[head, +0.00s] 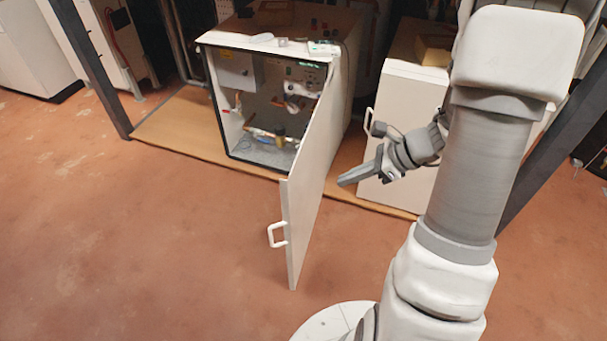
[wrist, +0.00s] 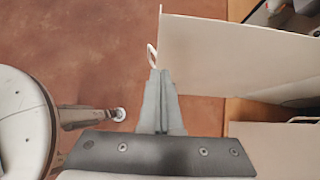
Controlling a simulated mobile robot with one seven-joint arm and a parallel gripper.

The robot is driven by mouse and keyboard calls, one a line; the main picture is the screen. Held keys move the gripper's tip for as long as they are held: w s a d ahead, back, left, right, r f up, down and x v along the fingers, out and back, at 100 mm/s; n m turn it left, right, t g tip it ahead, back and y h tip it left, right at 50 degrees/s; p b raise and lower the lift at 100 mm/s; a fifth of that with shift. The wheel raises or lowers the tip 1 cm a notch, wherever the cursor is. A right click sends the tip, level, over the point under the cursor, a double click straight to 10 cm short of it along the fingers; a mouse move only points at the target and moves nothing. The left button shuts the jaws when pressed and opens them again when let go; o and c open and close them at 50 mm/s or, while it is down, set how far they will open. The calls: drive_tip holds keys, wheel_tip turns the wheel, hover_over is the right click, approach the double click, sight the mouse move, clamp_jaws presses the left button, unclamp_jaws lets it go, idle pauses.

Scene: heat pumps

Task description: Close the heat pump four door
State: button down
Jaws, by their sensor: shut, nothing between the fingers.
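One heat pump cabinet (head: 228,80) stands open, with pipes, valves and a grey box visible inside. Its white door (head: 312,180) is swung wide out toward me, hinged on the cabinet's right side. A white handle (head: 277,235) is on the door's left face near its free edge. My gripper (head: 343,182) is shut and empty, to the right of the door, on its outer side as the head view shows it. In the wrist view my gripper (wrist: 161,75) points toward the door (wrist: 225,55) edge, with the handle (wrist: 152,54) just beyond the fingertips. Whether it touches the door cannot be told.
A second white cabinet (head: 400,98), shut, with its own handle, stands right of the open one, close to my arm. Dark metal posts (head: 92,70) flank the wooden platform (head: 180,132). The reddish floor (head: 130,240) at the left is clear.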

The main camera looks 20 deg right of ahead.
sight(289, 193)
drive_tip(key=b+x, duration=0.1)
drive_tip(key=x, duration=0.3)
drive_tip(key=r+b+x, duration=0.1)
drive_tip(key=x, duration=0.3)
drive_tip(key=a+b+x, duration=0.1)
drive_tip(key=x, duration=0.3)
drive_tip(key=shift+w+a+r+b, duration=0.15)
drive_tip(key=shift+w+b, duration=0.1)
drive_tip(key=shift+b, duration=0.15)
drive_tip(key=shift+w+a, duration=0.3)
drive_tip(key=shift+a, duration=0.15)
drive_tip(key=shift+a, duration=0.15)
